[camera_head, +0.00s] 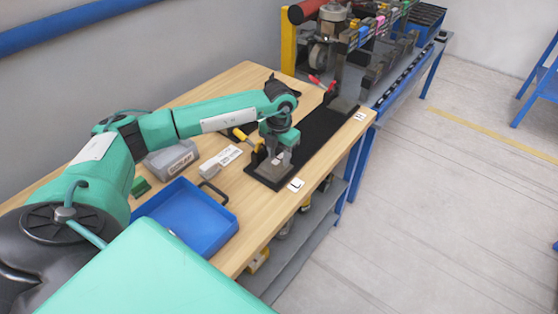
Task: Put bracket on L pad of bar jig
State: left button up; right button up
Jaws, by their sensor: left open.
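The black bar jig (320,132) lies along the right side of the wooden table. Its near end, the L pad (264,183), is beside a white L tag (296,185). Its far end is beside an R tag (359,116). My left gripper (276,160) points down over the L pad and is open. A small grey metal piece, seemingly the bracket, is at its fingertips, low over or on the pad; the fingers partly hide it, and I cannot tell whether it is fully seated. A yellow-handled clamp (242,136) stands beside the L pad. My right gripper is out of view.
A blue tray (229,233) lies on the near table, empty where visible. A grey box marked SCRAP (170,160), a white label block (222,159) and a green block (140,187) lie left of the jig. A red-handled clamp (318,82) stands at the far end.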

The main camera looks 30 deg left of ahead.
aim_at(279, 158)
pick_arm(q)
notch_tip(279, 158, up, 10)
jog(key=b, duration=0.2)
jog(key=shift+f, duration=0.15)
dwell(0.4)
